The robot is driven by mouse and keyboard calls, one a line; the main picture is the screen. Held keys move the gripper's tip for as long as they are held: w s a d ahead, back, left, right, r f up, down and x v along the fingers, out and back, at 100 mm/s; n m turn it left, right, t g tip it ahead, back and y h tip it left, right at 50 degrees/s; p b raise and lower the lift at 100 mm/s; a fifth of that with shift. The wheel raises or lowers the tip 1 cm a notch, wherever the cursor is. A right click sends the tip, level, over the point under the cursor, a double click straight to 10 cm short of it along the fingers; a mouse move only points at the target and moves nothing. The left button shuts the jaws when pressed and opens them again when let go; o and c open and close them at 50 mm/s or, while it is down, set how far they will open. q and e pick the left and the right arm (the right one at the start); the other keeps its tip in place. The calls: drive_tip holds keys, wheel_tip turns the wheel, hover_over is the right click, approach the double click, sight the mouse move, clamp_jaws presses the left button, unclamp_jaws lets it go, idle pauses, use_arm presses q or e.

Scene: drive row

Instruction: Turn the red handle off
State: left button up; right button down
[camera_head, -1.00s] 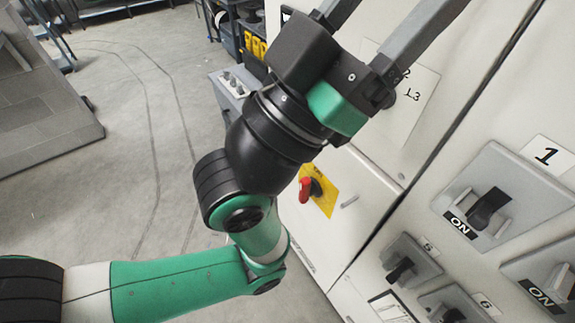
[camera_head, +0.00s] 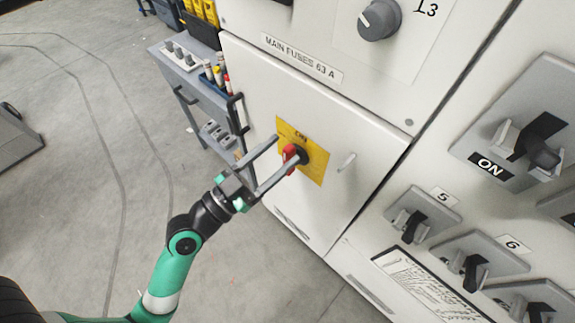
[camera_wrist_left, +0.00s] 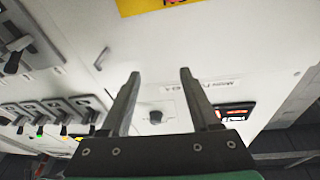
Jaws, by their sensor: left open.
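The red handle (camera_head: 290,157) sits on a yellow plate (camera_head: 316,165) on the white cabinet door. My left gripper (camera_head: 287,150) is open and empty in front of it. In the left wrist view the two fingers (camera_wrist_left: 160,73) stand apart against the white panel. My right gripper is not in view.
A grey knob (camera_head: 379,18) is above on the cabinet, and a small door latch (camera_head: 346,162) is right of the plate. Black switches (camera_head: 540,150) line the right panel. A grey cart (camera_head: 205,85) stands left of the cabinet.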

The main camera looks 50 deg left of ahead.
use_arm(q)
drive_tip(key=s+a+f+n+g+y+b, duration=0.1)
drive_tip(key=s+f, duration=0.2)
drive_tip(key=f, duration=0.3)
drive_tip(key=s+a+f+n+g+y, duration=0.1)
drive_tip(key=s+f+n+g, duration=0.15)
drive_tip(key=f, duration=0.35)
drive_tip(key=shift+m+t, duration=0.35)
drive_tip(key=shift+t, duration=0.1)
drive_tip(key=w, duration=0.3)
drive_tip(key=w+p, duration=0.1)
drive_tip(key=w, duration=0.3)
drive_tip(key=w+a+p, duration=0.1)
drive_tip(key=w, duration=0.2)
drive_tip(key=shift+w+a+r, duration=0.1)
drive_tip(key=shift+w+r, duration=0.05)
drive_tip(key=shift+r, duration=0.05)
drive_tip(key=shift+w, duration=0.55)
clamp_jaws()
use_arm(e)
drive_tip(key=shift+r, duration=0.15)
use_arm(q)
drive_tip(key=shift+f, duration=0.1)
